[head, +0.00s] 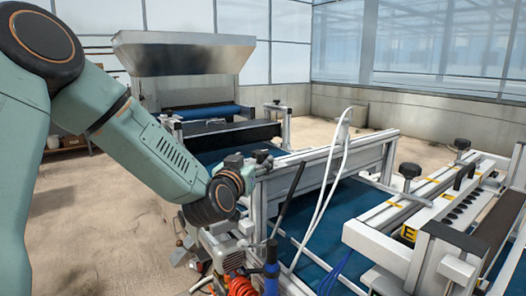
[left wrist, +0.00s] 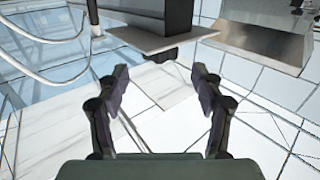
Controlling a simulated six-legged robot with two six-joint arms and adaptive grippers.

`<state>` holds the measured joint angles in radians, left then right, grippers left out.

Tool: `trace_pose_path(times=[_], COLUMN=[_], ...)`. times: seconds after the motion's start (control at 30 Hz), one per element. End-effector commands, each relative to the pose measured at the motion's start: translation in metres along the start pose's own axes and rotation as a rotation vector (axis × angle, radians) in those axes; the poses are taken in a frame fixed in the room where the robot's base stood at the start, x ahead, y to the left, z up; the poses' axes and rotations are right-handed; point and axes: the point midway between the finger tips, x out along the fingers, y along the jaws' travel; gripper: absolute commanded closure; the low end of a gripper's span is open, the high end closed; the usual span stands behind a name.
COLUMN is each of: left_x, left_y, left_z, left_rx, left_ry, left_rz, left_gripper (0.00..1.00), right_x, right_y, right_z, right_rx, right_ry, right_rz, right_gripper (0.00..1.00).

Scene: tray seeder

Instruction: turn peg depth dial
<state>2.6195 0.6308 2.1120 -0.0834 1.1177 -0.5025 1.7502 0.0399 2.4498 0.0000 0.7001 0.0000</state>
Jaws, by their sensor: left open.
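My left gripper (head: 186,250) is low beside the near left end of the seeder frame in the head view, partly hidden by my wrist. In the left wrist view its two fingers (left wrist: 158,80) are spread with nothing between them. A dark rounded knob-like part (left wrist: 160,54) hangs under a pale flat plate (left wrist: 160,38), just beyond the gap between the fingertips and apart from them. I cannot tell for sure whether it is the peg depth dial. Black knobs (head: 410,171) stand on the white rail unit at the right in the head view. My right gripper is out of view.
The seeder's blue belt (head: 345,215) runs between aluminium rails. White hoses (head: 325,190) loop over the frame. A metal hopper (head: 185,55) stands behind. Close to my wrist are an orange coil (head: 241,286) and a blue fitting (head: 271,270). The floor at left is clear.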

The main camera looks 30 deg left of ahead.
Motion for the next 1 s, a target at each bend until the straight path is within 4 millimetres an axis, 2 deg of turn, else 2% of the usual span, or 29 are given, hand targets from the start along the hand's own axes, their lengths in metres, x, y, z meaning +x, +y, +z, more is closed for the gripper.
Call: trace_pose_path(times=[0.6,1.0], left_x=[0.068,0.076], left_y=[-0.001,0.0], left_z=[0.001,0.001], left_rx=[0.0,-0.001], left_ry=[-0.001,-0.001], left_rz=[0.001,0.002], left_gripper=[0.33,0.34], right_x=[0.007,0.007], right_y=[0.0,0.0], right_z=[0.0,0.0], right_rx=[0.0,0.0], right_ry=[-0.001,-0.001], right_rz=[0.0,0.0], right_gripper=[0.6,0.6])
